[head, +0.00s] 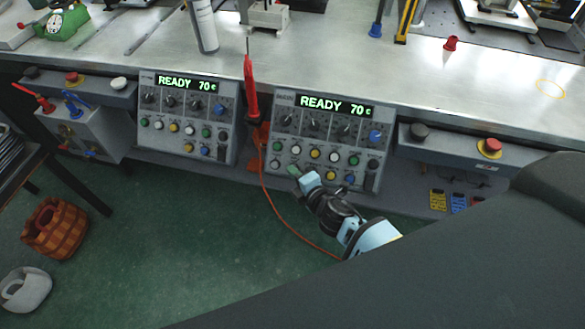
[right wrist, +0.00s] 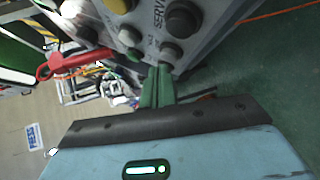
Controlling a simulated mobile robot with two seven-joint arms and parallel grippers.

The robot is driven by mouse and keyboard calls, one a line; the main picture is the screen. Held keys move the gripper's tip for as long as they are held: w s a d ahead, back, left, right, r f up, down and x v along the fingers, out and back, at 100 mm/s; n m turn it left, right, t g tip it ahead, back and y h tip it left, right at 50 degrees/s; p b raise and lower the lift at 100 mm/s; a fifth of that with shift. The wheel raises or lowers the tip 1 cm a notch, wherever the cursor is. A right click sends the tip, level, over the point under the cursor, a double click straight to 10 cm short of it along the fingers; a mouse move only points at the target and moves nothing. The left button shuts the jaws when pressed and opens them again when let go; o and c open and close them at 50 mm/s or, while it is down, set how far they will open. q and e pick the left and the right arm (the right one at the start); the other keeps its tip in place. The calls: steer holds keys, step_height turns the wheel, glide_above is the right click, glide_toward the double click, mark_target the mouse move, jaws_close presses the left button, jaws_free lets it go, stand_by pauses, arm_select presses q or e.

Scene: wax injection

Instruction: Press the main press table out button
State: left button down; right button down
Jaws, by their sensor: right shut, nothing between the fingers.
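The right-hand control panel (head: 283,125) is grey, with a green "READY 70" display, a row of dark knobs and rows of coloured buttons. My right gripper (head: 293,170) has its green fingers shut and empty at the panel's lower left, by the bottom button row. In the right wrist view the shut fingertips (right wrist: 160,68) are just below a grey button (right wrist: 171,53) and right of a green button (right wrist: 133,55). I cannot tell whether they touch a button. The small button labels are too blurred to tell which is table out. My left gripper is not in view.
A similar panel (head: 153,118) stands left. A red soldering-pen-like tool (head: 250,88) hangs between the panels, its orange cable trailing past my right gripper. A box with a red button (head: 489,149) is at the right. A wooden bucket (head: 55,229) stands on the floor at left.

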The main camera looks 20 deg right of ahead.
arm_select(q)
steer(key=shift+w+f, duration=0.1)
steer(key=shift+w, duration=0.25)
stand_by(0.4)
